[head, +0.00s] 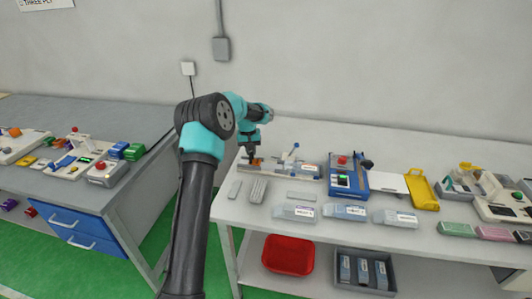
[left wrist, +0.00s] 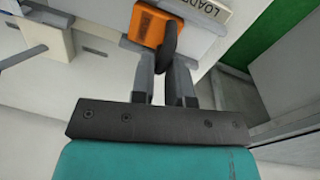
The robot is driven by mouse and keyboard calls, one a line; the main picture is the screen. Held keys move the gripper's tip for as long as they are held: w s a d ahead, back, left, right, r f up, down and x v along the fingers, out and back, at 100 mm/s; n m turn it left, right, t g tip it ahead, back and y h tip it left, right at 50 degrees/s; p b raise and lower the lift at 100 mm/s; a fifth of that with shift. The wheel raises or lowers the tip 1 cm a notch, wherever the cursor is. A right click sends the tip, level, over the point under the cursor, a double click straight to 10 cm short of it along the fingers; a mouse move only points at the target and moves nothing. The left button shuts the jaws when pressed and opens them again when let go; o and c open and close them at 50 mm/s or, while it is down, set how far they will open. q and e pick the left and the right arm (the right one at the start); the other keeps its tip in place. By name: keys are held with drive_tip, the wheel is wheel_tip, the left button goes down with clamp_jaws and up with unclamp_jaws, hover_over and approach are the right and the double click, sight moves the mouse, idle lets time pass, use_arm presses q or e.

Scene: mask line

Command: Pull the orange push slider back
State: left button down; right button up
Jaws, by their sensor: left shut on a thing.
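The orange push slider (head: 256,161) sits at the left end of a grey machine on the bench. In the left wrist view it is an orange block (left wrist: 150,24) with a dark upright handle (left wrist: 169,46), beside a label plate that is partly cut off. My left gripper (head: 251,153) reaches down over the slider from above. In the left wrist view its two grey fingers (left wrist: 165,72) are shut on the slider's dark handle. The fingers hide the lower part of the handle. My right gripper is not in view.
A blue machine (head: 350,182) with a red button stands to the right. Grey blocks (head: 258,190) and clear boxes (head: 294,212) lie along the bench's front. A red bin (head: 288,256) and a grey bin (head: 342,282) are on the lower shelf.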

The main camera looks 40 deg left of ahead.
use_arm(q)
drive_tip(key=shift+s+a, duration=0.25)
drive_tip(key=shift+a, duration=0.35)
drive_tip(key=shift+s+a, duration=0.2)
drive_tip(key=shift+a, duration=0.35)
drive_tip(key=c, duration=1.1)
unclamp_jaws()
drive_tip(key=shift+s+a, duration=0.1)
drive_tip(key=shift+r, duration=0.65)
wheel_tip(320, 180, up, 16)
drive_tip(key=a, duration=0.1)
drive_tip(key=shift+s+a, duration=0.15)
drive_tip(key=shift+s, duration=0.3)
